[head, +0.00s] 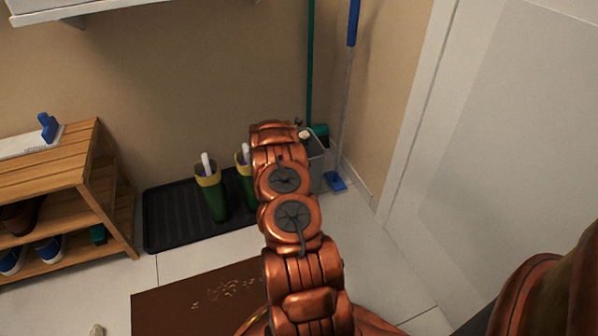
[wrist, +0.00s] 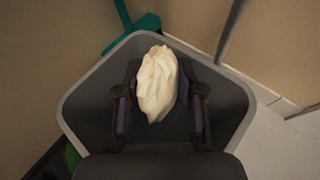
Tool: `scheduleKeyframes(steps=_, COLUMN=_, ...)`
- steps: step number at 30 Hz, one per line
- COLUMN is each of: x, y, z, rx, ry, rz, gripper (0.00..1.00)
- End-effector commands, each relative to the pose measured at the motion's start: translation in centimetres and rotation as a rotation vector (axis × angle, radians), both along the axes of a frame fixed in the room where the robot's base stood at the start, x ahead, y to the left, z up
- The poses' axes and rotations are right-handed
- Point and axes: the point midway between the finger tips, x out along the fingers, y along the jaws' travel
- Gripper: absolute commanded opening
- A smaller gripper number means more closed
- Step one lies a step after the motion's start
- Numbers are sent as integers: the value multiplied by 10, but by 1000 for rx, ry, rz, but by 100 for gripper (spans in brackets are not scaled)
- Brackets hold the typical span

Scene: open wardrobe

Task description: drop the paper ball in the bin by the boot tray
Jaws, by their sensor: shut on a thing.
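The paper ball (wrist: 157,84) is off-white and crumpled. My gripper (wrist: 159,88) is shut on it, with one dark finger on each side. In the wrist view the ball is over the grey bin (wrist: 82,103), inside the outline of its rim; its exact height against the rim is hard to tell. In the head view the bin (head: 316,168) stands in the corner right of the black boot tray (head: 165,222), largely hidden behind my arm. A small pale part of the ball (head: 305,134) shows there; the gripper is mostly hidden.
Green boots (head: 211,195) with yellow tops stand on the tray. A green-handled broom (head: 310,70) and a blue mop (head: 336,181) lean near the bin. A wooden shoe rack (head: 95,165) is at left, a brown mat (head: 190,305) in front. A small pale object (head: 97,330) lies on the floor.

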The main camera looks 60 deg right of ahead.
Motion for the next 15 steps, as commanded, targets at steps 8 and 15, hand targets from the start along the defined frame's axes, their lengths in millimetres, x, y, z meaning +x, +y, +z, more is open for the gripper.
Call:
scheduleKeyframes(steps=8, x=0, y=-1, z=-22, rx=-2, ry=-2, rz=0, gripper=20)
scheduleKeyframes(steps=15, x=0, y=0, z=-23, rx=-2, ry=-2, rz=0, gripper=20)
